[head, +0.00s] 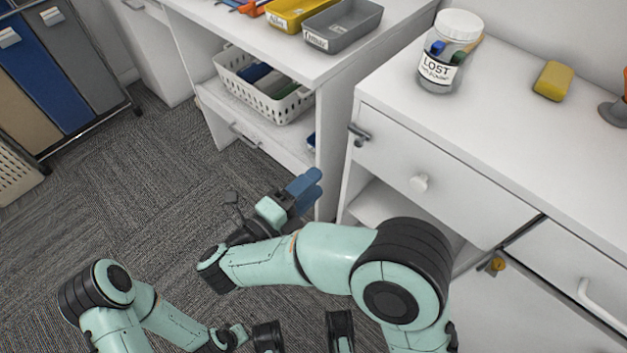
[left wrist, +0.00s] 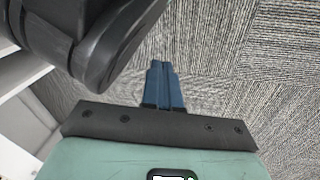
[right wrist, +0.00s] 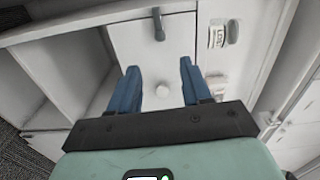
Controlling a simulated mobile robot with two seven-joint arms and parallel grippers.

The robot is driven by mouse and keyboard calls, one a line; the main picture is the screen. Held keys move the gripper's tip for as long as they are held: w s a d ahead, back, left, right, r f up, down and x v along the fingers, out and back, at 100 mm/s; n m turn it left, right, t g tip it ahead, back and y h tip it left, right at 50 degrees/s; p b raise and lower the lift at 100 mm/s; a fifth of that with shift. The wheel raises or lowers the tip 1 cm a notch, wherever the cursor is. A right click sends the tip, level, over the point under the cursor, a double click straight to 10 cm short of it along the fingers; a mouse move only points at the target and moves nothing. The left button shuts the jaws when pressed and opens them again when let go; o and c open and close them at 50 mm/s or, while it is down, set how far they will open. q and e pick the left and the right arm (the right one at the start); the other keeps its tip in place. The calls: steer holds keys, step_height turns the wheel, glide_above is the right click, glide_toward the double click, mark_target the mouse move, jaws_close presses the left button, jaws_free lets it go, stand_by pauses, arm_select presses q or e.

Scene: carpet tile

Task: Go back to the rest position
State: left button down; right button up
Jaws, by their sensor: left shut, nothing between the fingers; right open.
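My right gripper (head: 304,185) is in the middle of the head view, with its blue fingers in front of the white cabinets. In the right wrist view its two fingers (right wrist: 158,80) are apart, with nothing held between them. A white drawer front with a round knob (right wrist: 163,91) shows beyond them. My left gripper (left wrist: 163,86) shows in the left wrist view with its blue fingers together and empty, above the carpet. Its fingers cannot be made out in the head view, where the left arm is folded low at the left.
A white cabinet (head: 470,150) stands close on the right, bearing a jar labelled LOST (head: 449,50) and a yellow sponge (head: 553,80). A desk with a white basket (head: 270,108) and grey tray (head: 343,28) stands behind. Grey carpet (head: 130,190) is clear on the left.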

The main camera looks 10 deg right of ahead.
stand_by(0.3)
steer(key=w+d+f+n+t+y+p, duration=0.2)
steer(key=w+d+f+n+y+p, duration=0.35)
steer(key=f+n+y+p, duration=0.4)
steer(key=s+d+f+n+g+y+p, duration=0.2)
steer(key=s+f+n+g+y+p, duration=0.15)
steer(key=s+f+n+p, duration=0.4)
arm_select(q)
steer(key=s+d+r+p, duration=0.2)
steer(key=r, duration=0.6)
steer(key=s+d+r+g+h+p, duration=0.1)
steer(key=d+r+p, duration=0.1)
steer(key=r, duration=0.7)
steer(key=s+d+r+m+g+p, duration=0.1)
steer(key=s+d+r+p, duration=0.1)
steer(key=r, duration=0.6)
steer(key=shift+s+r+h, duration=0.15)
steer(key=shift+s+h, duration=0.2)
steer(key=shift+h, duration=0.05)
arm_select(e)
steer(key=s+f+n+g+y, duration=0.2)
steer(key=s+g, duration=0.3)
steer(key=s, duration=0.6)
steer(key=s+f+n+g+y, duration=0.2)
steer(key=s+f+n+g, duration=0.1)
steer(key=s, duration=0.8)
steer(key=shift+f+n+g+y, duration=0.15)
steer(key=shift+n+g+y, duration=0.25)
steer(key=shift+n+g, duration=0.7)
steer(key=shift+s+a, duration=0.1)
